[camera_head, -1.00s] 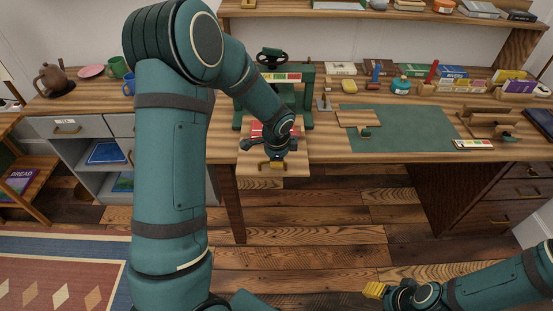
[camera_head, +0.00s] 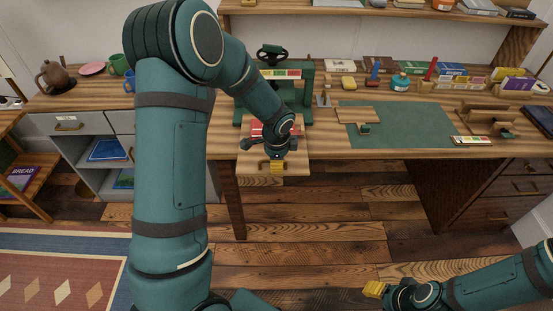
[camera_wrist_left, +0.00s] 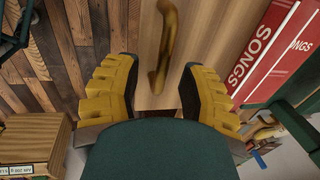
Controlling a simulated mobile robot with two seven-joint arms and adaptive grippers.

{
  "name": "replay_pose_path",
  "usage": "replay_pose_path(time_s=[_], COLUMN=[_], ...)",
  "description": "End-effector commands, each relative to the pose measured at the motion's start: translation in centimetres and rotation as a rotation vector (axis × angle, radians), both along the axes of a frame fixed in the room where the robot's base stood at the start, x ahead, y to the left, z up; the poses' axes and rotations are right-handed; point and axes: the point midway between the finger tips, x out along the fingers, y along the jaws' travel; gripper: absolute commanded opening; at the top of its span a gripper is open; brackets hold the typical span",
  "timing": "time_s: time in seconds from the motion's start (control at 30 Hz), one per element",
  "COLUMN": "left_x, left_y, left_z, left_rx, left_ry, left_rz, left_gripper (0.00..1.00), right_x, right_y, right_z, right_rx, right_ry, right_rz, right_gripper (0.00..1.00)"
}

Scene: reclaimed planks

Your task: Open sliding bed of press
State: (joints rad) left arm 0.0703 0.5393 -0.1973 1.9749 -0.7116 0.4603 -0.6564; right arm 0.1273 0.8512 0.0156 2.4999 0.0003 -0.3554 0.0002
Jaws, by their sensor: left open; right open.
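The press (camera_head: 306,88) is a dark green frame with a handwheel (camera_head: 272,54), standing at the left part of the bench. Its wooden sliding bed (camera_head: 297,160) projects at the front, with a red book (camera_head: 257,128) marked SONGS on it. The bed and book also show in the left wrist view (camera_wrist_left: 208,45) (camera_wrist_left: 272,50). A brass handle (camera_wrist_left: 168,42) is on the bed's front. My left gripper (camera_head: 278,167) is at the handle, open; in the left wrist view (camera_wrist_left: 160,88) the handle's near end lies between the spread yellow fingers. My right gripper (camera_head: 374,289) is open, low at the right, away from the bench.
A green mat (camera_head: 405,130) with a small wooden board (camera_head: 357,115) lies right of the press. Books, jars and tools line the bench's back. Drawers (camera_head: 70,127) are at the left. The plank floor (camera_head: 310,215) before the bed is clear.

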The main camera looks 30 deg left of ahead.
Motion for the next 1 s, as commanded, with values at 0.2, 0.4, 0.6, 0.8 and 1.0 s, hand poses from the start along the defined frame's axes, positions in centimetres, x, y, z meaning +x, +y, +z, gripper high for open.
replay_pose_path(time_s=[0.2,0.4,0.6,0.8,1.0], left_x=[-0.1,-0.8,-1.5,-1.9,-2.0], left_y=[-0.2,-0.6,-1.0,-1.2,-1.3], left_z=[1.8,5.8,9.4,11.4,11.8], left_rx=[0.0,0.0,0.0,0.0,-0.001], left_ry=[-0.005,-0.007,-0.005,-0.001,0.001], left_rz=[0.001,-0.001,-0.001,0.001,0.0], left_gripper=[0.41,0.41,0.41,0.41,0.41], right_x=[0.0,0.0,0.0,0.0,0.0], right_y=[0.0,0.0,0.0,0.0,0.0], right_z=[0.0,0.0,0.0,0.0,0.0], right_rx=[0.0,0.0,0.0,0.0,0.0], right_ry=[0.0,0.0,0.0,0.0,0.0], right_rz=[0.0,0.0,0.0,0.0,0.0], right_gripper=[0.47,0.47,0.47,0.47,0.47])
